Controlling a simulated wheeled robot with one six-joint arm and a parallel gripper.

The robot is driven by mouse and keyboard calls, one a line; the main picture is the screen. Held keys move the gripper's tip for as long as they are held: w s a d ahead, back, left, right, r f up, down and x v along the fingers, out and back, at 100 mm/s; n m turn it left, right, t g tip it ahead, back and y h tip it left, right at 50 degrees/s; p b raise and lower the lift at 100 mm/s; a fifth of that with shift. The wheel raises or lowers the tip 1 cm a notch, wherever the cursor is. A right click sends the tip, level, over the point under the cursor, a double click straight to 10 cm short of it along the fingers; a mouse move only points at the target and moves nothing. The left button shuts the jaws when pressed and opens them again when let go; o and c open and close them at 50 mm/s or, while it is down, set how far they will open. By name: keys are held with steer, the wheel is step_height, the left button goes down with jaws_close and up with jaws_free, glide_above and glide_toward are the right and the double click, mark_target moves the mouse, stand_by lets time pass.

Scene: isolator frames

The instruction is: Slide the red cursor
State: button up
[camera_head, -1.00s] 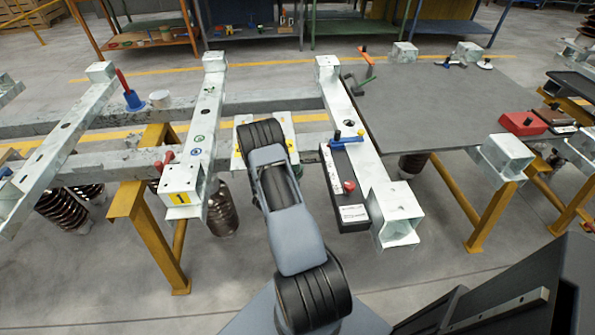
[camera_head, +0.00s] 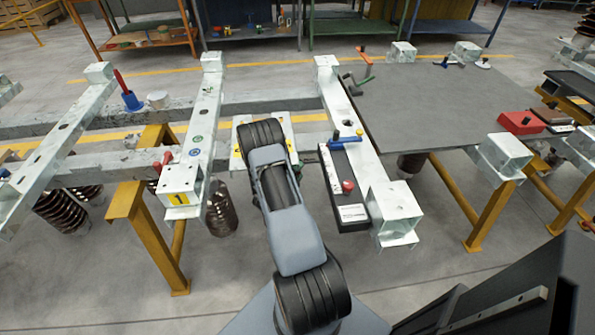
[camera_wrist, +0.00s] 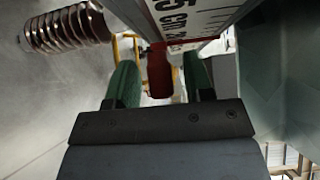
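In the wrist view a dark red cylindrical piece (camera_wrist: 160,72), which looks like the red cursor, stands between the two green fingers of my gripper (camera_wrist: 160,84). The fingers are apart, with a gap on either side of the red piece, and do not visibly grip it. A white scale plate (camera_wrist: 195,17) with "5 cm" print lies just above it. In the head view my arm hides the gripper and this red piece. A white panel with yellow marks (camera_head: 288,128) shows partly behind my arm.
A black box (camera_head: 347,202) with a red knob (camera_head: 348,186) and a blue handle (camera_head: 345,142) lies right of my arm, against a metal beam (camera_head: 362,152). A metal block marked "1" (camera_head: 180,179) is on the left. A ribbed brown insulator (camera_wrist: 67,28) shows upper left.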

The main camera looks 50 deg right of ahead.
steer(key=shift+a, duration=0.1)
steer(key=s+a, duration=0.1)
steer(key=a, duration=1.2)
steer(key=shift+a, duration=0.3)
steer(key=shift+s, duration=0.1)
